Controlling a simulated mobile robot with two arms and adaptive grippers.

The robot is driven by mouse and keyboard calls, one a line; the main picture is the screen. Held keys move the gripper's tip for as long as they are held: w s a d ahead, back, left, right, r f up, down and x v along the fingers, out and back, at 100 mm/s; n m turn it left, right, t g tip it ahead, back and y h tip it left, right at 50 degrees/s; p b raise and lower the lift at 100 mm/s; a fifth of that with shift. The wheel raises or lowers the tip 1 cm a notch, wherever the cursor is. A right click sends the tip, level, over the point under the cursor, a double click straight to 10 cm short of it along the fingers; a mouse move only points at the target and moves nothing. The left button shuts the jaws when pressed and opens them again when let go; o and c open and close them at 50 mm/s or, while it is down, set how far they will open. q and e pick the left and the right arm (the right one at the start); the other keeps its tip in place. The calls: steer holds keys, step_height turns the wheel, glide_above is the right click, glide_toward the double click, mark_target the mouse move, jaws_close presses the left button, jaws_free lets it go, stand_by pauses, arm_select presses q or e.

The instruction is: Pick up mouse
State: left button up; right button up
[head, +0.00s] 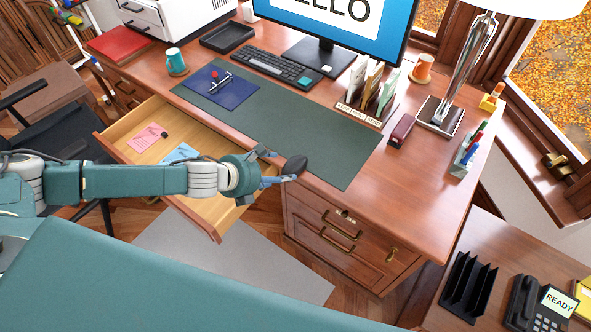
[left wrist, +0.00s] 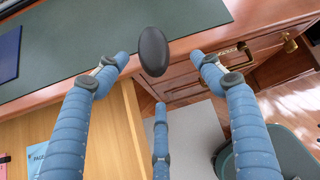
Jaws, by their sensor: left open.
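The mouse (head: 295,166) is a black oval at the front edge of the wooden desk, near the green desk mat's front corner. My left gripper (head: 280,167) is open just in front of it, above the edge of the pulled-out drawer. In the left wrist view the mouse (left wrist: 153,51) lies ahead, between the open fingertips (left wrist: 160,60), with a gap on either side. Whether any finger touches it is hard to tell. My right gripper is out of view.
The open drawer (head: 118,143) holds pink and blue papers under my left arm. On the desk are the green mat (head: 330,150), keyboard (head: 270,66), monitor (head: 330,30), letter sorter (head: 365,95) and red stapler (head: 401,130). The mat beyond the mouse is clear.

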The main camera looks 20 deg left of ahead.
mark_target(288, 170)
arm_select(q)
steer(key=x, duration=0.3)
steer(key=shift+w+a+f, duration=0.15)
steer(key=shift+w, duration=0.3)
steer(key=shift+p+x, duration=0.45)
steer(key=shift+x, duration=1.95)
steer(key=shift+a, duration=0.15)
steer(key=shift+s, duration=0.1)
steer(key=shift+c, duration=0.5)
steer(key=c, duration=1.1)
